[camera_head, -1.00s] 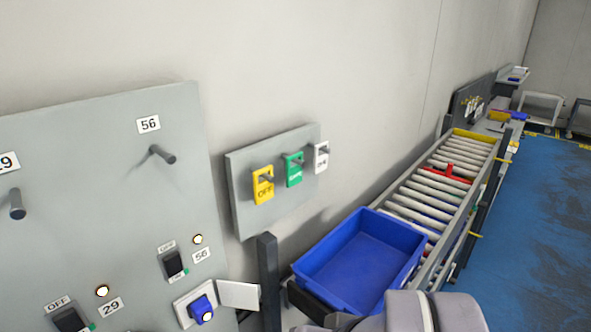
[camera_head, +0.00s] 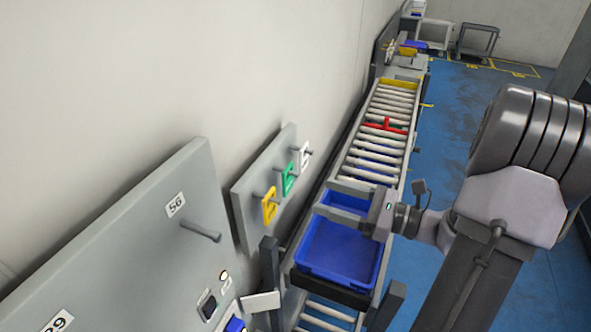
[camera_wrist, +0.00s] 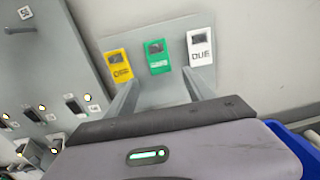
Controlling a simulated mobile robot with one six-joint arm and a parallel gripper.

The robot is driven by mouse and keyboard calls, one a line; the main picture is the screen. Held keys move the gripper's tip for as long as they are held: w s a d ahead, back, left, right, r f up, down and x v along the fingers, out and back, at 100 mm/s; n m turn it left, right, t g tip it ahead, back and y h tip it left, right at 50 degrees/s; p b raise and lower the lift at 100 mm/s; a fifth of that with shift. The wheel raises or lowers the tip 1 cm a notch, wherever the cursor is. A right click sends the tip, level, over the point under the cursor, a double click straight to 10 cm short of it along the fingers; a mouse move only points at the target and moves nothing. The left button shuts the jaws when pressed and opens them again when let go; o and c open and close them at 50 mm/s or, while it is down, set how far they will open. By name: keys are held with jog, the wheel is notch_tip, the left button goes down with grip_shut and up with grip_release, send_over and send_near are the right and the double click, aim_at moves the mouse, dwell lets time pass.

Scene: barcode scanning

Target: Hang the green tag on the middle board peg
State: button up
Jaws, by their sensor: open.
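The green tag (camera_head: 289,180) hangs on a small grey board (camera_head: 243,202) on the wall, between a yellow tag (camera_head: 269,205) and a white tag (camera_head: 305,156). In the wrist view, the green tag (camera_wrist: 158,57) is upright near top centre. My gripper (camera_wrist: 160,80) is open and empty, its fingers extending toward the small board, apart from the tags. In the head view, my gripper (camera_head: 330,197) is over the blue bin, right of the tags. The large board (camera_head: 130,240) has a peg (camera_head: 205,233) under label 56; which peg is the middle one cannot be told.
A blue bin (camera_head: 340,275) sits below my gripper, at the near end of a roller conveyor (camera_head: 375,145). A dark post (camera_head: 269,275) stands between the large board and the bin. Switches (camera_head: 208,305) are low on the large board. Blue floor (camera_head: 455,110) lies right of the conveyor.

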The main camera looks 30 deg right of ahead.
aim_at(290, 185)
jog(key=x, duration=1)
jog(key=shift+a+f, duration=0.1)
jog(key=shift+a, duration=0.05)
grip_shut()
jog(key=shift+r+p, duration=0.2)
jog(key=shift+p, duration=0.1)
jog(key=shift+s, duration=0.1)
dwell(1.0)
jog(key=shift+b+v, duration=0.3)
jog(key=shift+v, duration=0.65)
